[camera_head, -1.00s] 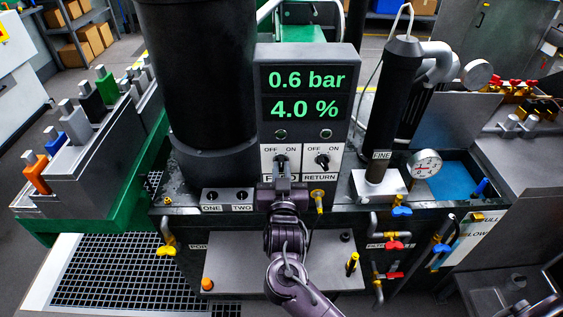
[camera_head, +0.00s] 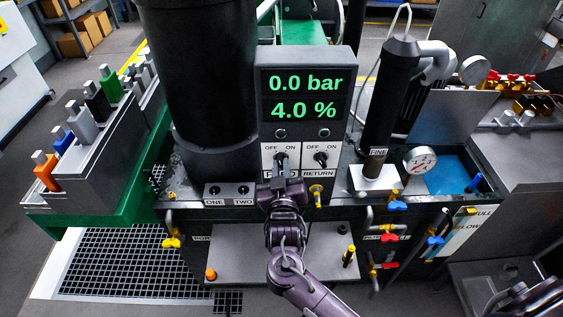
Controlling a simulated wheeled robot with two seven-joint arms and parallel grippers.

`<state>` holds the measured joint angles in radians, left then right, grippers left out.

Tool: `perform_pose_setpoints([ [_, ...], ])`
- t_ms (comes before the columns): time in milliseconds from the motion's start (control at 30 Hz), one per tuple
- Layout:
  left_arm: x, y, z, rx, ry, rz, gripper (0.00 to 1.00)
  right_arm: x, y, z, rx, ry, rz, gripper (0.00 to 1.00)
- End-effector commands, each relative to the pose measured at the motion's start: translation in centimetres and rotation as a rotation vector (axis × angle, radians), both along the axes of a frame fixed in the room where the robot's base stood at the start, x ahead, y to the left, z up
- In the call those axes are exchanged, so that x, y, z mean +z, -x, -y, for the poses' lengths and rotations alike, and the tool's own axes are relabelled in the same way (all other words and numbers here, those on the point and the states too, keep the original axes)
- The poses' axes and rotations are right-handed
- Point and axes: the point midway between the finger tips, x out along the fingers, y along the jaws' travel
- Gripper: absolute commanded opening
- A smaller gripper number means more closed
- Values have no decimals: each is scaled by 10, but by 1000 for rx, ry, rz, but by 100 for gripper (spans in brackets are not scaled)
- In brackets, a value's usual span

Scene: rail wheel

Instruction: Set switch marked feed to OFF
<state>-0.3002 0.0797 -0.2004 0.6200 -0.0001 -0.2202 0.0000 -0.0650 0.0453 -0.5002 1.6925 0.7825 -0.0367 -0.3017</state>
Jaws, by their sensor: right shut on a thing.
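The feed switch (camera_head: 281,158) is a dark knob on a white plate marked OFF and ON, on the front of the display panel. Its FEED label is mostly covered by my right gripper. My right gripper (camera_head: 281,174) reaches up from below and is shut on the feed switch knob. The fingers hide much of the knob, so I cannot tell its exact angle. The display (camera_head: 305,95) above reads 0.0 bar and 4.0 %. My left gripper is not in view.
The return switch (camera_head: 320,158) sits close on the right. Sockets marked ONE and TWO (camera_head: 228,190) lie to the lower left. A large black cylinder (camera_head: 205,80) stands left, and a black filter marked FINE (camera_head: 385,110) stands right. Coloured valves line the lower front.

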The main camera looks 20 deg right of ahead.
Motion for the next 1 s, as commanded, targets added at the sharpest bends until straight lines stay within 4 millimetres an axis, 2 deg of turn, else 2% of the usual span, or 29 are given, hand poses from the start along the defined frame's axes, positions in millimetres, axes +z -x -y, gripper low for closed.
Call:
perform_pose_setpoints([
  [167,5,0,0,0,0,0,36,1,0,0,1,20,-7,0],
  [667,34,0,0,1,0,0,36,1,0,0,1,236,-70,0],
  [700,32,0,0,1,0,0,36,-1,1,0,1,239,-71,15],
  [800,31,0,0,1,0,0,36,-1,0,0,0,236,-69,28],
  [900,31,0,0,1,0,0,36,-1,0,0,0,235,-69,40],
  [1000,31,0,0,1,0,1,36,0,0,0,0,235,-69,40],
])
